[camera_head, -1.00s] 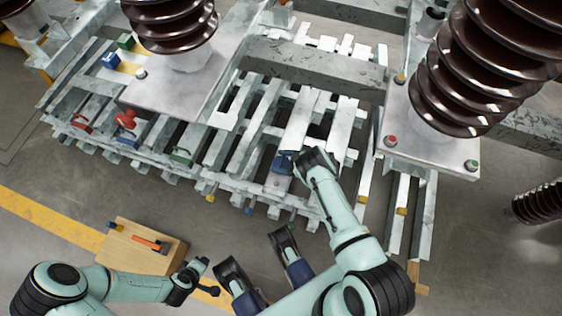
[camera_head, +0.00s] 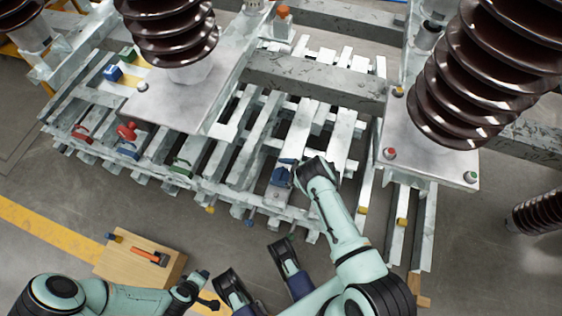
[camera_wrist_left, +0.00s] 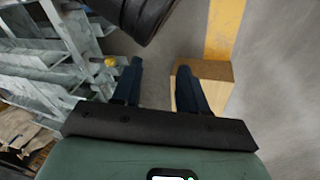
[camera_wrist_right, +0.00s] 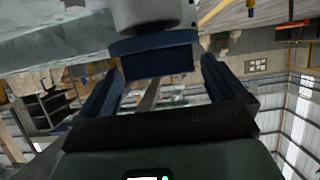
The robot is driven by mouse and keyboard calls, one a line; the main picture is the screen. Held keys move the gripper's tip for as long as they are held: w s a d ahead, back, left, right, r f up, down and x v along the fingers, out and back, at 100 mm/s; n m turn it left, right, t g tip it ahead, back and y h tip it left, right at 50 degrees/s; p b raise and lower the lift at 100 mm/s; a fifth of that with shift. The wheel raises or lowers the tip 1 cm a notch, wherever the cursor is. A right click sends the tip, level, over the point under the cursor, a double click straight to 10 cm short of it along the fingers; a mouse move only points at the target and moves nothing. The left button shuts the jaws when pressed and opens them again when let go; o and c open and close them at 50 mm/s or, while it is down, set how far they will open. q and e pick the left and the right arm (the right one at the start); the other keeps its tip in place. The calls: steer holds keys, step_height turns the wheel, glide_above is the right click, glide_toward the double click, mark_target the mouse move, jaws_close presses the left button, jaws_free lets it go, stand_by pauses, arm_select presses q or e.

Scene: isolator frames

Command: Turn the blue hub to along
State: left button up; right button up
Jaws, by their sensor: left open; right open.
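The blue hub (camera_wrist_right: 157,58) shows in the right wrist view as a wide blue block below a grey cylinder. It lies crosswise in the picture, ahead of and between the two fingers of my right gripper (camera_wrist_right: 160,85). The fingers are spread, with visible gaps beside the block. In the head view my right gripper (camera_head: 288,171) is at the slatted metal frame, and its wrist partly hides the spot; blue hub and blue fingers are hard to separate there. My left gripper (camera_wrist_left: 160,80) is open and empty, away from the hub.
Slatted metal frames (camera_head: 230,160) carry other coloured parts, including a blue block (camera_head: 112,73) and red part (camera_head: 126,131). Large brown insulators (camera_head: 480,80) stand above metal plates. A wooden box (camera_head: 140,264) with an orange-handled tool (camera_head: 150,257) is on the floor at lower left.

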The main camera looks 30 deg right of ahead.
mark_target(281, 173)
arm_select(q)
steer(key=s+d+r+g+h+p, duration=0.1)
steer(key=s+d+r+g+p, duration=0.2)
steer(key=s+r+p, duration=0.3)
steer(key=s+d+r, duration=0.1)
steer(key=s, duration=0.2)
steer(key=shift+d+r+m, duration=0.3)
steer(key=shift+d+m, duration=0.1)
arm_select(e)
step_height(281, 173, up, 19)
steer(key=shift+r, duration=0.2)
